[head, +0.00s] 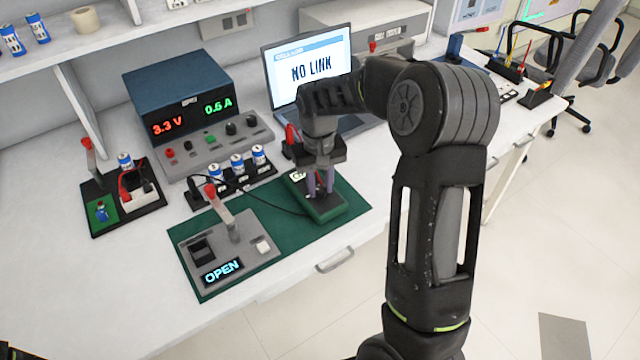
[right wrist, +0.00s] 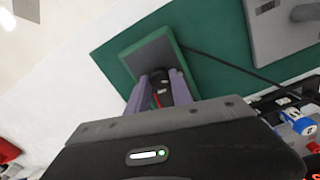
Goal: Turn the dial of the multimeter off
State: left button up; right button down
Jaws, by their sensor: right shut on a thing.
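The multimeter (head: 326,208) is a small green box with a light display at its far left. It lies on the right part of the dark green mat (head: 352,199), and also shows in the right wrist view (right wrist: 143,57). My right gripper (head: 320,190) points down over it. Its purple-grey fingers are shut on the black dial (right wrist: 160,84), which shows between them in the right wrist view. A red mark or lead shows beside the dial. The fingers hide most of the dial in the head view, and its setting cannot be read. My left gripper is not in view.
A grey switch box (head: 228,250) reading OPEN, with a red-tipped lever, stands left on the mat. A battery holder (head: 235,178), a power supply (head: 185,100) and a laptop (head: 308,65) reading NO LINK stand behind. A black cable crosses the mat. The front-left tabletop is clear.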

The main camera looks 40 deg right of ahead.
aim_at(319, 188)
dwell(0.3)
jog(key=c, duration=1.1)
grip_release()
notch_tip(319, 188, up, 8)
jog(key=shift+a+f, duration=0.1)
